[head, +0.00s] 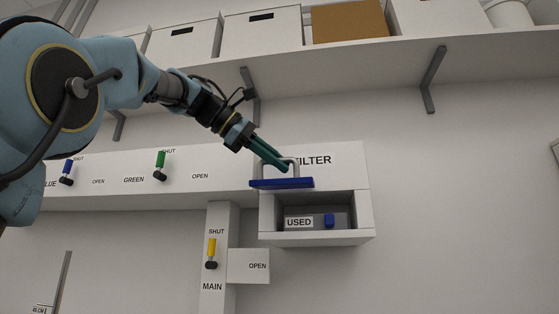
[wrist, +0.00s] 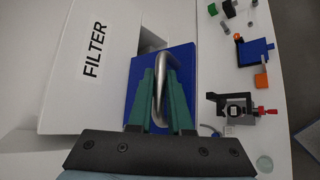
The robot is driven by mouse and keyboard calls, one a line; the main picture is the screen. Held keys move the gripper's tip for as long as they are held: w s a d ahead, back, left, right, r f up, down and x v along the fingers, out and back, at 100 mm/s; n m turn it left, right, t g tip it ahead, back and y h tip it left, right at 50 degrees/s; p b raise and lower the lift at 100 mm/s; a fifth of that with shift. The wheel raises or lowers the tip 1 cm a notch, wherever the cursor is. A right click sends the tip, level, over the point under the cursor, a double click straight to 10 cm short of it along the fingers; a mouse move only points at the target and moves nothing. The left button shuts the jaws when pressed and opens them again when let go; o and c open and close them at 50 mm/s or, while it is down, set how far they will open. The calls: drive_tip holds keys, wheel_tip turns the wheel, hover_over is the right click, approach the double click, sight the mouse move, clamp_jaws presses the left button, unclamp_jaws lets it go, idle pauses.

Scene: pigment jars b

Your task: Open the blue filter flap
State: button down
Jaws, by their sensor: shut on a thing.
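The blue filter flap (head: 281,184) shows nearly edge-on in the head view, standing out at the top of the open filter box (head: 366,213). In the wrist view the flap (wrist: 186,62) is a blue plate with a metal loop handle (wrist: 159,90); the handle also shows in the head view (head: 296,168). My gripper (head: 282,167) comes from the upper left. Its green fingers are shut on the handle; they also show in the wrist view (wrist: 163,75). Inside the box are a USED label (head: 299,222) and a small blue piece (head: 329,220).
A blue lever (head: 67,168), a green lever (head: 160,161) and a yellow lever (head: 212,248) are on the wall panels to the left. A shelf with boxes (head: 262,32) runs above. The wrist view shows small parts and a black fixture (wrist: 232,108) on a surface at right.

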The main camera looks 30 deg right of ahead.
drive_tip(key=shift+w+r, duration=0.1)
idle(0.5)
drive_tip(key=c, duration=0.8)
unclamp_jaws()
drive_tip(key=shift+d, duration=0.1)
drive_tip(key=shift+c, duration=0.2)
drive_tip(key=shift+r, duration=0.1)
drive_tip(key=v, duration=1)
drive_tip(key=shift+a+r, duration=0.2)
drive_tip(key=shift+a, duration=0.1)
drive_tip(key=shift+w, duration=0.15)
